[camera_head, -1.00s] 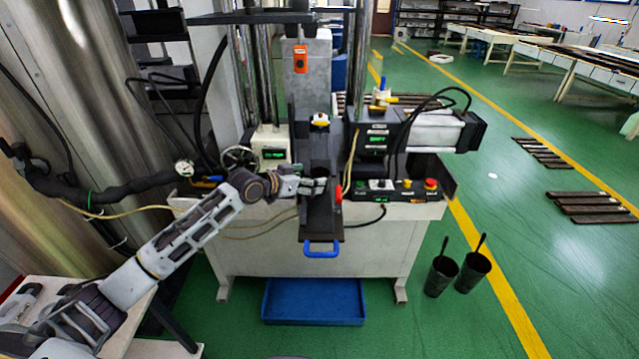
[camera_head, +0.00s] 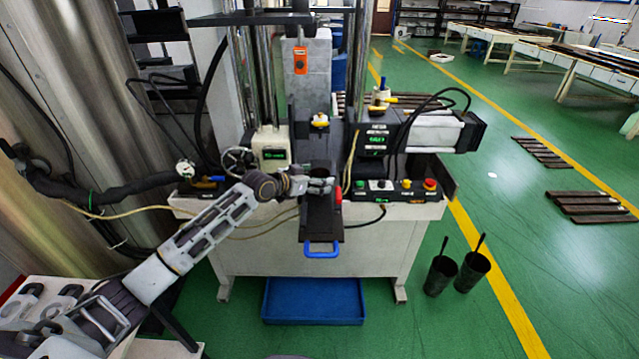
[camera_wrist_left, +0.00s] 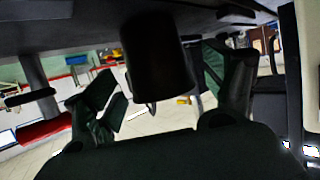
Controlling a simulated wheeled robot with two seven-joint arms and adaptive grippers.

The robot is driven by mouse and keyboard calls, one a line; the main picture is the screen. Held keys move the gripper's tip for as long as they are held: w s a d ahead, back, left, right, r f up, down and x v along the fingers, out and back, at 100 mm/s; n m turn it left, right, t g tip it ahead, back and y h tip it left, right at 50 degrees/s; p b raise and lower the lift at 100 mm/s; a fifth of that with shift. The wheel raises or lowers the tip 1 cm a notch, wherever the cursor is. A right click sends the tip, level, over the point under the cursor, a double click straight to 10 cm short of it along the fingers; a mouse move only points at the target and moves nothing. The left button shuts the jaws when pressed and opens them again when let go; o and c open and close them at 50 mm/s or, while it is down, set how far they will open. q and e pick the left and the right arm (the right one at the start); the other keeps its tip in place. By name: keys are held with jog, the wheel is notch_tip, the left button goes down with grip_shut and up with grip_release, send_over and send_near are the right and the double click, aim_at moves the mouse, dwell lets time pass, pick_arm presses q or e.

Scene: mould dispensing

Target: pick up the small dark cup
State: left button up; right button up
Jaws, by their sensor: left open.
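A small dark cup (camera_wrist_left: 158,58) fills the upper middle of the left wrist view as a black cylinder. In the head view the dark cup (camera_head: 320,168) is hard to make out against the dark plate of the machine. My left gripper (camera_head: 322,186) is at the cup. In the left wrist view, the fingers of the left gripper (camera_wrist_left: 165,95) are spread apart, one on each side of the cup, with gaps showing. Whether a finger touches the cup cannot be told. My right gripper is not in view.
A control panel (camera_head: 390,188) with buttons sits to the right. A blue tray (camera_head: 313,318) lies on the floor below. Two dark long-handled containers (camera_head: 438,275) stand on the floor at right.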

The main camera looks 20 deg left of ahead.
pick_arm(q)
jog(key=shift+x, duration=0.85)
jog(key=c, duration=1.1)
jog(key=shift+r, duration=0.1)
jog(key=shift+r, duration=4.95)
